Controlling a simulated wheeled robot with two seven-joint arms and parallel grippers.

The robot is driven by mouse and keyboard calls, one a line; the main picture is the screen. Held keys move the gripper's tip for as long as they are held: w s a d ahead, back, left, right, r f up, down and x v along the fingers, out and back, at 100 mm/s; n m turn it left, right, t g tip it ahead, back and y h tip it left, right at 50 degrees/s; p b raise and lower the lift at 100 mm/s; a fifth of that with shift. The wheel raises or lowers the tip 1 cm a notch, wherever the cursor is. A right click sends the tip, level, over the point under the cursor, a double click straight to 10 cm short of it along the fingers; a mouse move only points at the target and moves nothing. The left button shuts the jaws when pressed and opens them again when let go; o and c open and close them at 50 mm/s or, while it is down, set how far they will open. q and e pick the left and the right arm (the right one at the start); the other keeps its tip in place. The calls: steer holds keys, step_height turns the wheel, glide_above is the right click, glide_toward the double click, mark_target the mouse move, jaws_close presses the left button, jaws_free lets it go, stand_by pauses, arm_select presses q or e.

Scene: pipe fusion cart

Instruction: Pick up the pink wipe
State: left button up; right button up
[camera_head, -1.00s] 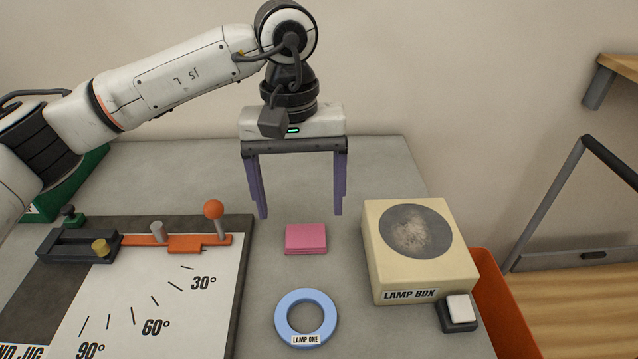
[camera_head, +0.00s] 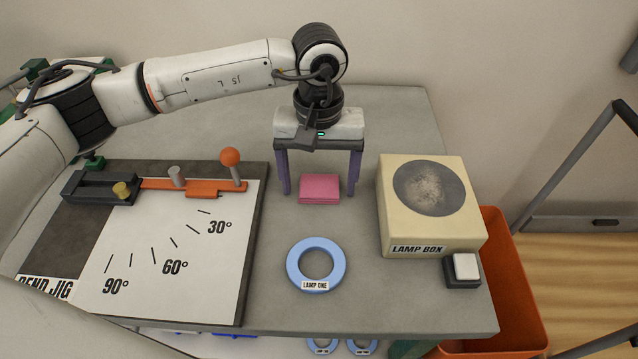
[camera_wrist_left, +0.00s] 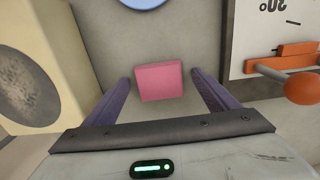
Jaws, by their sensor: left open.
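The pink wipe (camera_head: 319,188) is a small folded pad lying flat on the grey table, behind the blue ring. My left gripper (camera_head: 318,192) points down at it with two purple fingers spread wide. In the head view one finger stands on each side of the wipe, with a gap to each. In the left wrist view the wipe (camera_wrist_left: 159,81) shows between and beyond the fingertips of the open left gripper (camera_wrist_left: 160,88). Nothing is between the fingers' inner faces in a grip. My right gripper is not in view.
A blue ring (camera_head: 292,266) labelled LAMP ONE lies in front of the wipe. The cream lamp box (camera_head: 393,219) stands to the right, with an orange bin (camera_head: 508,270) beyond the table edge. The bend jig (camera_head: 216,275) with its orange lever (camera_head: 230,157) is on the left.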

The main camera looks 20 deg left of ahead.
mark_target(319, 188)
arm_select(q)
steer(key=c, duration=1.1)
step_height(319, 188, up, 10)
steer(key=b, duration=0.1)
